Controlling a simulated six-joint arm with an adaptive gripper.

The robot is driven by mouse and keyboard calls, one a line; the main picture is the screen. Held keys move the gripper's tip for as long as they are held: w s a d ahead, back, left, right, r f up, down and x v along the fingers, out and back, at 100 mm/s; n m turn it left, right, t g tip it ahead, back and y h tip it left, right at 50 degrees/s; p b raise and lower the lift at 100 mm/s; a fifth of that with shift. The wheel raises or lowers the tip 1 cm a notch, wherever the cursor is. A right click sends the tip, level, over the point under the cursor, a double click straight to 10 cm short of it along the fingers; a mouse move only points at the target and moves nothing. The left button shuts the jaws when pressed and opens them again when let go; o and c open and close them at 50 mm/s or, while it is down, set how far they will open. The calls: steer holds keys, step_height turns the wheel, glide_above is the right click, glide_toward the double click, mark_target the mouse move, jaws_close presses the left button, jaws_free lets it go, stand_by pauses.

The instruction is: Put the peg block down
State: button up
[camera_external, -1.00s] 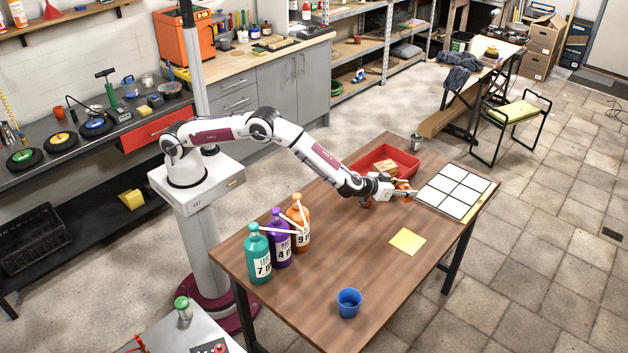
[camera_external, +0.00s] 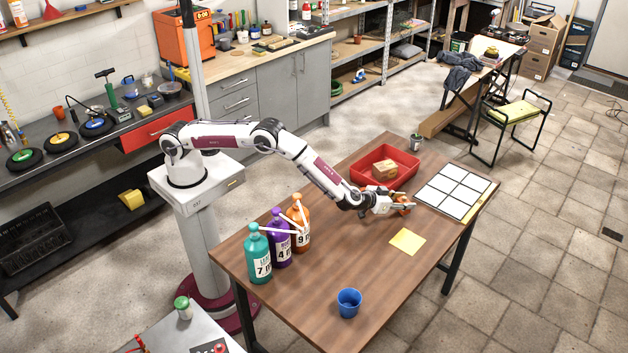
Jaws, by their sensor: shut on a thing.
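My gripper (camera_external: 398,201) is at the far part of the wooden table, between the red tray and the white-squared board. It is shut on a small orange-brown object (camera_external: 404,204), which I take to be the peg block; the fingers partly hide it. It is low over the table, and I cannot tell if it touches the top.
The red tray (camera_external: 356,172) holds a tan block (camera_external: 384,170). The white-squared board (camera_external: 453,192) lies to the right. A yellow square (camera_external: 407,241) lies in front, with bare table around it. Several bottles (camera_external: 281,243) and a blue cup (camera_external: 349,302) stand nearer.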

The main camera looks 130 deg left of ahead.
mark_target(400, 202)
steer(key=shift+f, duration=0.4)
steer(key=shift+f, duration=0.15)
steer(key=o, duration=1.2)
steer(key=shift+o, duration=0.2)
steer(key=shift+r, duration=0.2)
steer(key=shift+v, duration=3.75)
